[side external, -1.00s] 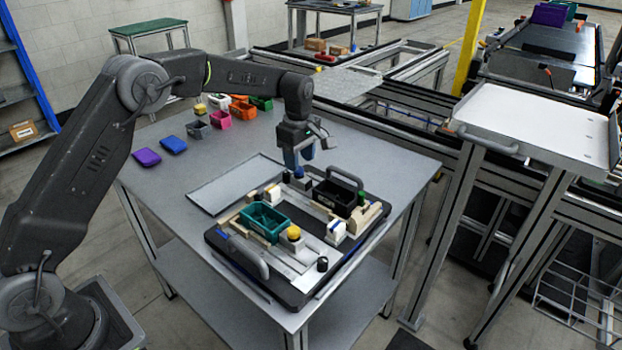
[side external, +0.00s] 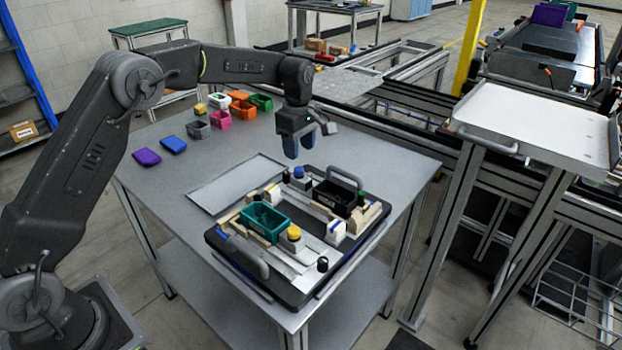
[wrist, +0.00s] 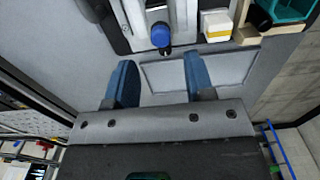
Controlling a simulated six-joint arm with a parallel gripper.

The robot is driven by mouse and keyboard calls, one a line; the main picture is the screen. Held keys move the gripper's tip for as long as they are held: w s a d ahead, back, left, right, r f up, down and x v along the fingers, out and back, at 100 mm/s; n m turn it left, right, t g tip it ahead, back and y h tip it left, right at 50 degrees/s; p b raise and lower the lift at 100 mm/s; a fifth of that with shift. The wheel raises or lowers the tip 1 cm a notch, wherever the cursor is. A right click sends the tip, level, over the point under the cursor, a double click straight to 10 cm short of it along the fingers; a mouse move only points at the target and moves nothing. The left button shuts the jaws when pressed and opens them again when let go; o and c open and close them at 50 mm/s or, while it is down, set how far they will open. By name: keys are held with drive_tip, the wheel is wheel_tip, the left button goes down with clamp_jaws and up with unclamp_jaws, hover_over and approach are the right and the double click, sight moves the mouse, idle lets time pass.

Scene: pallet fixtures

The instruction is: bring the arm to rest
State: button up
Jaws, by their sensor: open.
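My gripper (side external: 298,146) is open and empty, raised above the far edge of the pallet fixture (side external: 290,292) on the grey table. In the wrist view its two blue fingers (wrist: 157,82) stand apart with nothing between them. A blue-topped knob (side external: 298,172) stands on the fixture just below the gripper; it also shows ahead of the fingers in the wrist view (wrist: 161,36). A teal bin (side external: 265,222) and a black bin (side external: 336,197) sit on the fixture. My arm reaches in from the left.
A flat grey plate (side external: 222,190) lies on the table left of the fixture. Purple and blue pieces (side external: 147,157) and several small coloured bins (side external: 243,108) stand at the table's far left. A white tray on a stand (side external: 540,120) is at the right.

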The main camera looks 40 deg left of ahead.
drive_tip(key=shift+s+r, duration=0.15)
drive_tip(key=shift+r, duration=0.2)
drive_tip(key=s+d+r+m+t, duration=0.25)
drive_tip(key=s+r+m, duration=0.65)
drive_tip(key=s+r, duration=0.6)
drive_tip(key=s+f+m+t, duration=0.1)
drive_tip(key=s+m, duration=0.3)
drive_tip(key=s, duration=0.6)
drive_tip(key=s+d+f+m+t, duration=0.1)
drive_tip(key=s+f+m, duration=0.3)
drive_tip(key=s, duration=0.6)
drive_tip(key=shift+s+m+t, duration=0.2)
drive_tip(key=shift+m+t, duration=0.3)
drive_tip(key=shift+t, duration=0.05)
